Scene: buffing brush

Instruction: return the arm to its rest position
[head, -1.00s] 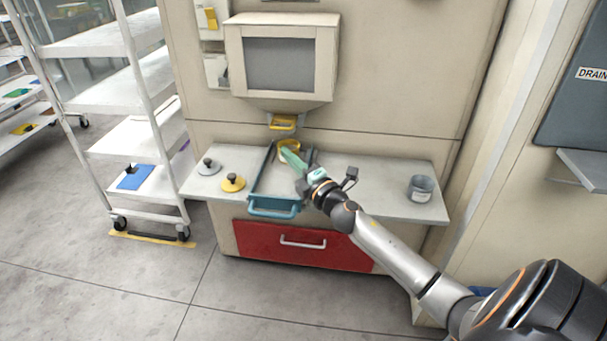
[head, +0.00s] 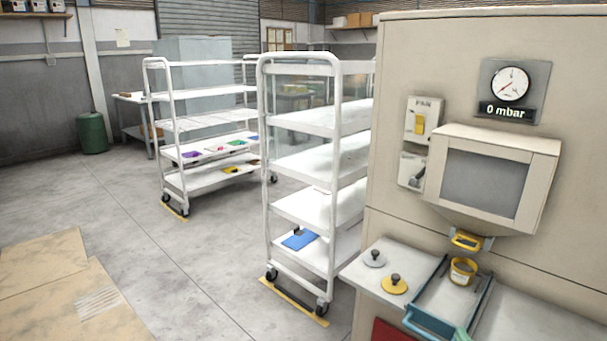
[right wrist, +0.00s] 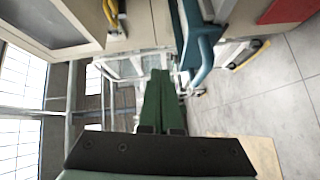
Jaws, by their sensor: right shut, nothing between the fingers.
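My right gripper (head: 462,334) shows only as a green tip at the bottom edge of the head view, over the front of the blue tray (head: 430,324). In the right wrist view its two green fingers (right wrist: 162,95) lie together, shut, with nothing between them. The blue tray also shows beside the fingers in the right wrist view (right wrist: 203,55). The rest of my right arm is below the head picture. My left gripper is in neither view.
A yellow-banded cup (head: 462,272) stands in the tray under the cabinet's yellow handle (head: 466,241). Yellow (head: 395,285) and grey (head: 374,259) knobbed discs lie on the counter to the left. White shelf carts (head: 305,205) stand further left. Open floor lies beyond.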

